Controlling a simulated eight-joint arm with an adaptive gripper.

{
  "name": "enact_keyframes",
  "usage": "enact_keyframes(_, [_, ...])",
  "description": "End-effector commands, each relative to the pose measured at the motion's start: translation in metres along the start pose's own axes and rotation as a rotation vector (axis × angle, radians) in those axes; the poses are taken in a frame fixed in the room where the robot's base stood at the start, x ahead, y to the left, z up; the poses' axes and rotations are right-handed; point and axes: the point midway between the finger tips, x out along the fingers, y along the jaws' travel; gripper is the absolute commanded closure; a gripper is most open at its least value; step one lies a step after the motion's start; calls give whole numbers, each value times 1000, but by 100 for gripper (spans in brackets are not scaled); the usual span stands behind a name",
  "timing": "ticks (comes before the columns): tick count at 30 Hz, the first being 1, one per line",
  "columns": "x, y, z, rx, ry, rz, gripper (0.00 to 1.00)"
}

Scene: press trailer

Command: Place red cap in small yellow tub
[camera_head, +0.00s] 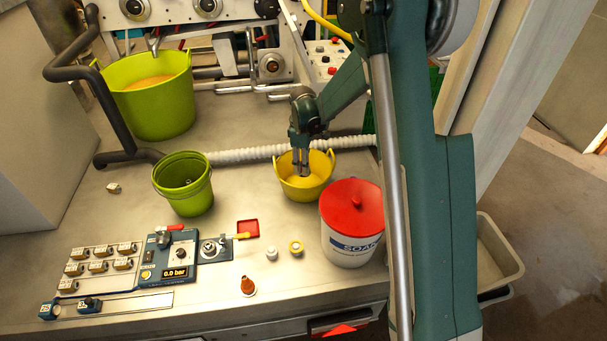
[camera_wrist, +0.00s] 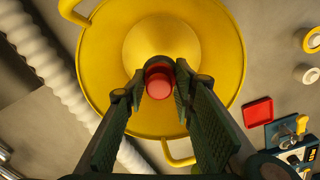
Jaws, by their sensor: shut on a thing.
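The small yellow tub (camera_head: 306,190) with two handles stands on the bench right of centre in the head view. It fills much of the wrist view (camera_wrist: 220,50). My gripper (camera_head: 302,170) points down over the tub's opening in the head view. In the wrist view my gripper (camera_wrist: 159,82) is shut on the red cap (camera_wrist: 159,83), which is held between the fingertips over the tub's inside. How far the cap is above the tub's bottom I cannot tell. In the head view the cap is hidden.
A white SOAP bucket with a red lid (camera_head: 352,205) stands just right of the tub. A green bucket (camera_head: 187,190) is to the left. A ribbed white hose (camera_head: 250,154) runs behind the tub. A red square tray (camera_head: 248,228) and small parts lie in front.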

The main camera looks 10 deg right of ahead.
Motion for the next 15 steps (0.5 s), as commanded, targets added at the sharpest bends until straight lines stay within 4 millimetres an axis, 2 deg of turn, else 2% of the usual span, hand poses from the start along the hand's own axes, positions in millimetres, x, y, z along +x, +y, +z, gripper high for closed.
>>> enact_keyframes(3, [19, 0, 0, 0, 0, 0, 98])
enact_keyframes(7, [35, -1, 0, 0, 0, 0, 98])
enact_keyframes(15, [43, -1, 0, 0, 0, 0, 98])
